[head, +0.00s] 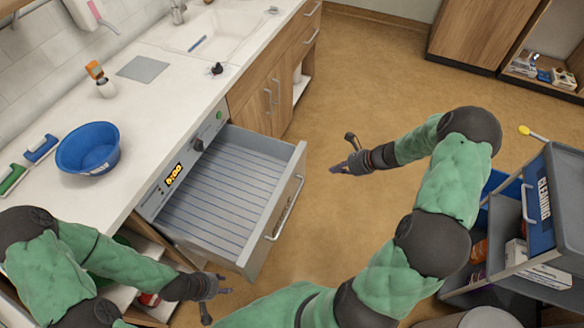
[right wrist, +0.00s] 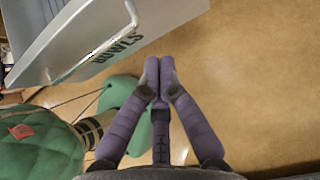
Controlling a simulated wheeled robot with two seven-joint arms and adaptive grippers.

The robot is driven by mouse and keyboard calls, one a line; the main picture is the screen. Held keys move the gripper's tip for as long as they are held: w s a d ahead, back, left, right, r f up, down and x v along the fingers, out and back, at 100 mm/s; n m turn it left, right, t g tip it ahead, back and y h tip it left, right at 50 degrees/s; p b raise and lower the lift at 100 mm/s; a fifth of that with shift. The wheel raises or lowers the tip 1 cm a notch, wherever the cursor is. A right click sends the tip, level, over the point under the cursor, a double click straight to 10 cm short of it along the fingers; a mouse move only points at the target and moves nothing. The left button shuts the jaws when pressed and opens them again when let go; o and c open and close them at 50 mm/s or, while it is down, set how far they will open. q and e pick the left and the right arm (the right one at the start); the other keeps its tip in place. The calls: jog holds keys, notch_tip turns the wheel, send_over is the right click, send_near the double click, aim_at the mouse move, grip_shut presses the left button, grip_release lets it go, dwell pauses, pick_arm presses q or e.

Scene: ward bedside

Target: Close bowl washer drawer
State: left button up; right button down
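The bowl washer drawer (head: 225,190) is pulled far out of the counter and looks empty, with a ribbed grey floor. Its front has a bar handle (head: 284,208) and, in the right wrist view, a BOWLS label (right wrist: 115,47). The washer's control panel (head: 180,168) has a lit display and a knob. My right gripper (head: 345,167) is over the floor to the right of the drawer front, apart from it; in the right wrist view its fingers (right wrist: 159,70) are together and empty. My left gripper (head: 220,291) is near the drawer's lower corner; its fingers are too small to judge.
A blue bowl (head: 88,150) stands on the white counter (head: 150,105), with a sink (head: 215,32) further back. A cleaning cart (head: 540,210) stands at the right. The wooden floor beyond the drawer front is clear. Open shelving lies below the counter near my left arm.

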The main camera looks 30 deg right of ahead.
jog(key=w+a+f+b, duration=0.1)
jog(key=w+a+f, duration=0.1)
jog(key=w, duration=0.1)
jog(key=w+a+f+b, duration=0.4)
jog(key=w, duration=0.1)
jog(key=shift+w+a+f, duration=0.35)
jog(key=shift+f, duration=0.05)
pick_arm(q)
notch_tip(320, 180, down, 5)
jog(key=shift+f, duration=0.2)
pick_arm(e)
jog(key=shift+w, duration=0.1)
